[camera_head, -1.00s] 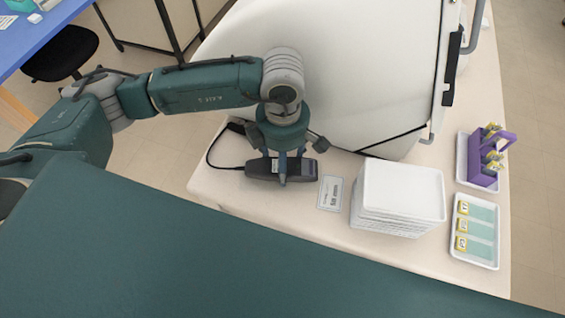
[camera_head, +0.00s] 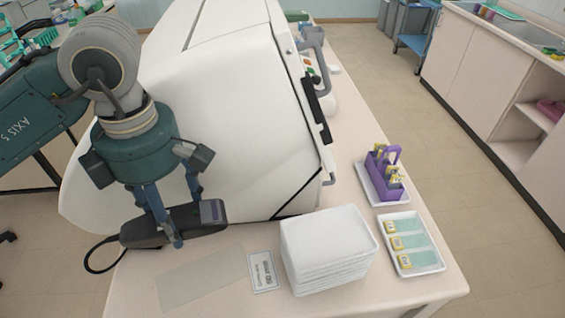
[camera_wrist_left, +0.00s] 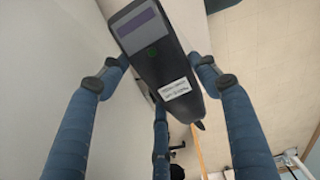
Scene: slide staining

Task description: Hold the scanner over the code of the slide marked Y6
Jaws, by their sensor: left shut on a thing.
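My left gripper (camera_head: 172,218) is shut on the dark handheld scanner (camera_head: 209,218) and holds it above the left part of the table. The scanner, with its small screen and green button, also shows between the blue fingers in the left wrist view (camera_wrist_left: 152,55). A white tray (camera_head: 427,268) at the table's right holds several slides with yellow labels; the nearest is the slide (camera_head: 417,260). The label writing is too small to tell which is Y6. A purple rack (camera_head: 377,178) with more yellow-labelled slides stands in another white tray behind it. My right gripper is not in view.
A stack of white trays (camera_head: 328,245) stands between the scanner and the slide tray. A printed card (camera_head: 263,272) lies left of the stack. A large white machine (camera_head: 235,110) fills the table's back.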

